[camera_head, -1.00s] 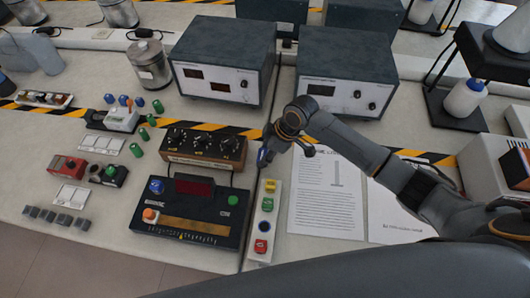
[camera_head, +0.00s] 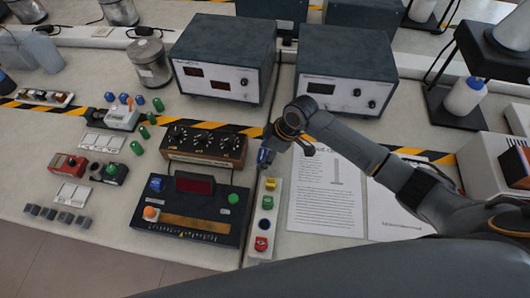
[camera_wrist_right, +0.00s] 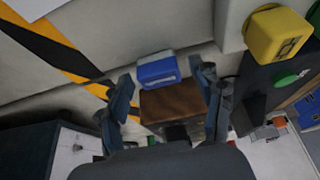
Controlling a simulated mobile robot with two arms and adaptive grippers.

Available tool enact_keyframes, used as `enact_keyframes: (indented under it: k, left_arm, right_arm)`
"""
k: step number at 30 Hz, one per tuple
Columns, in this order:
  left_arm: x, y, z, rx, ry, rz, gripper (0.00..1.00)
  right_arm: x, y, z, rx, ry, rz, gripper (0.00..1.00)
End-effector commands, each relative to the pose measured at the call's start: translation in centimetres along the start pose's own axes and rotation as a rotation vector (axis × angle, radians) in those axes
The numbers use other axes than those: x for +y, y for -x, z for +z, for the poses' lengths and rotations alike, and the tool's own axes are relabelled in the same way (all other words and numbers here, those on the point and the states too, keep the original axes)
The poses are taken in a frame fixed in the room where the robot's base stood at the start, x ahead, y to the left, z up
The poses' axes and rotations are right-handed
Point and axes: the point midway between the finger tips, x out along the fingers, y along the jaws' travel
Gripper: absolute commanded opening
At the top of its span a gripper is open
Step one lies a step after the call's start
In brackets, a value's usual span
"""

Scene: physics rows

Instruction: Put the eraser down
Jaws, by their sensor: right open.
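The eraser (camera_wrist_right: 157,69) is a small blue block with a white upper part. In the right wrist view it lies between and just beyond the two fingertips of my right gripper (camera_wrist_right: 164,76), with a gap visible on both sides. The gripper is open. In the head view a small patch of blue, seemingly the eraser (camera_head: 265,156), shows under my right gripper (camera_head: 268,146), at the top end of the pale button strip (camera_head: 258,232). The gripper's fingers are hard to make out there. My left gripper is out of view.
A brown dial box (camera_head: 203,146) and a black console (camera_head: 188,215) stand left of the right gripper. A yellow button (camera_wrist_right: 277,34) is close by on the strip. Paper sheets (camera_head: 326,200) lie to the right, under my arm. Two metered boxes (camera_head: 345,75) stand behind.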

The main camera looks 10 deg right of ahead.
Motion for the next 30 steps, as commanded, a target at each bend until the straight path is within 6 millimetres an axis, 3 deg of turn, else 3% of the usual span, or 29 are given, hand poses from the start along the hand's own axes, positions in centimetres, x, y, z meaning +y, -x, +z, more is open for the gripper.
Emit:
enact_keyframes:
  k: [15, 21, 30]
  left_arm:
    - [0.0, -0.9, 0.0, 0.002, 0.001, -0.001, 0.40]
    - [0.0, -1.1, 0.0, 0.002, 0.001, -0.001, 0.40]
    - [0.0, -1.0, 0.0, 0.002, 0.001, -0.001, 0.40]
  right_arm:
    - [0.2, 9.9, 0.0, 0.001, 0.000, 0.005, 0.66]
    - [0.1, 11.6, 0.0, 0.001, 0.000, 0.002, 0.66]
    - [0.1, 11.8, 0.0, 0.001, 0.000, 0.001, 0.66]
